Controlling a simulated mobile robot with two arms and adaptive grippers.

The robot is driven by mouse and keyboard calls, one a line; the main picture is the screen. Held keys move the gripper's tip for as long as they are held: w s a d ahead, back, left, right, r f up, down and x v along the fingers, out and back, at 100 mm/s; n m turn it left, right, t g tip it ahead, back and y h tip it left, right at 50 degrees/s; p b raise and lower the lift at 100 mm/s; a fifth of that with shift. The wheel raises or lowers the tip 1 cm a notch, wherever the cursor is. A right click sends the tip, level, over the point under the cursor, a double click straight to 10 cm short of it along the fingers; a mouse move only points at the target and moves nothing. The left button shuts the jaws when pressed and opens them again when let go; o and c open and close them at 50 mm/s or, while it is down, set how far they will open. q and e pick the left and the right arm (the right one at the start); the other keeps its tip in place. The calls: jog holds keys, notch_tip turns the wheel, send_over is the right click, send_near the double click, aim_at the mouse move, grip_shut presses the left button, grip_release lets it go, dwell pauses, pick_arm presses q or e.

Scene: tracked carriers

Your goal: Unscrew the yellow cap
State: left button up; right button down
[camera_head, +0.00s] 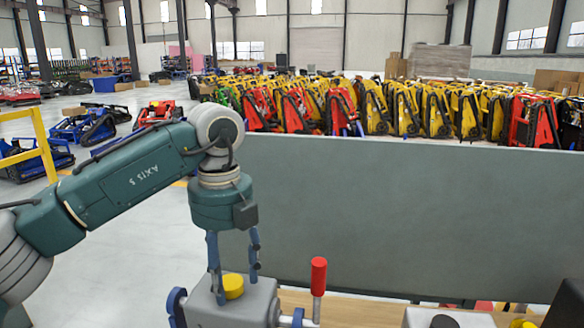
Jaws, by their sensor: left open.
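The yellow cap (233,286) is a short round knob on top of a grey box-shaped body (250,306) at the bottom of the view. My left gripper (236,283) points straight down over it, with its blue-grey fingers open. One finger comes down at the left of the cap and the other at its right and a little behind. Whether either finger touches the cap cannot be told. A red-handled lever (318,276) stands upright on the right side of the grey body. My right gripper is not in view.
A grey-green panel (420,215) stands behind the workbench (350,309). Another grey part (448,318) sits at the bottom right, cut off by the frame. Beyond the panel are rows of yellow and red tracked carriers (440,112). A yellow rail (45,145) stands at left.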

pick_arm(q)
jog(key=m+p, duration=0.1)
jog(key=m, duration=0.4)
jog(key=shift+r, duration=0.15)
jog(key=m, duration=0.3)
jog(key=shift+m+p, duration=0.55)
jog(key=shift+m, duration=0.55)
jog(key=m, duration=0.5)
jog(key=shift+p, duration=0.4)
jog(key=m, duration=0.2)
jog(key=shift+m, duration=0.3)
jog(key=shift+c, duration=0.3)
jog(key=c, duration=0.9)
jog(key=shift+c, duration=0.2)
